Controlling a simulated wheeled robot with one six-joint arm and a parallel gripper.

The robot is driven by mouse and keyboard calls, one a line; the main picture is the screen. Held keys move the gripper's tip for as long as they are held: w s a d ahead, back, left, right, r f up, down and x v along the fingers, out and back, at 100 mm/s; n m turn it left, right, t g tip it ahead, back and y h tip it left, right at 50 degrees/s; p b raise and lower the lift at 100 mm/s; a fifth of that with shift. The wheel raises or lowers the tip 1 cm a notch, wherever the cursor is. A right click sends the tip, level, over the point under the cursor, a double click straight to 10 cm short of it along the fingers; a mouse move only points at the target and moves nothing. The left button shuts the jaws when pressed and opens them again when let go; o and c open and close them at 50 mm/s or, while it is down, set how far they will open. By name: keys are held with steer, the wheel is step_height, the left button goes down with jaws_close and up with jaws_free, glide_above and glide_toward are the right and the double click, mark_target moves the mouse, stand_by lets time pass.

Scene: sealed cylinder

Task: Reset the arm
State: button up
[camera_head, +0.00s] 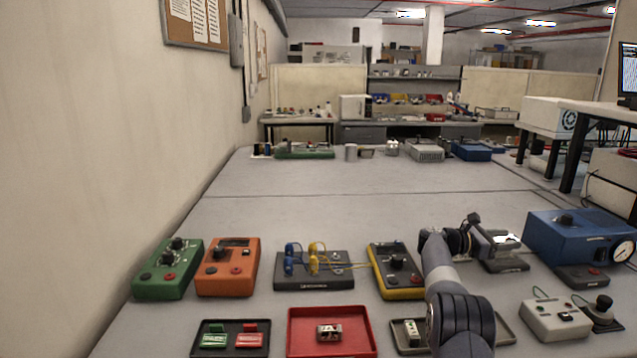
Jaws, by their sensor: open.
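My arm (452,290) rises from the bottom of the picture, right of centre, and bends to the right over the table. My gripper (506,240) is at its end, above a dark flat device (506,265) near the blue box. The jaws are small in this view, and I see nothing held between them. Whether the gripper touches the device below cannot be told.
A blue gauge box (570,236) stands close right of my gripper. A yellow-edged meter (396,272) is left of my arm. Green (168,270) and orange (228,267) boxes stand further left. A red tray (300,335) is in front. The table's middle (350,205) is clear.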

steer(key=shift+f, duration=0.6)
steer(key=shift+w+r, duration=0.1)
steer(key=shift+r, duration=0.2)
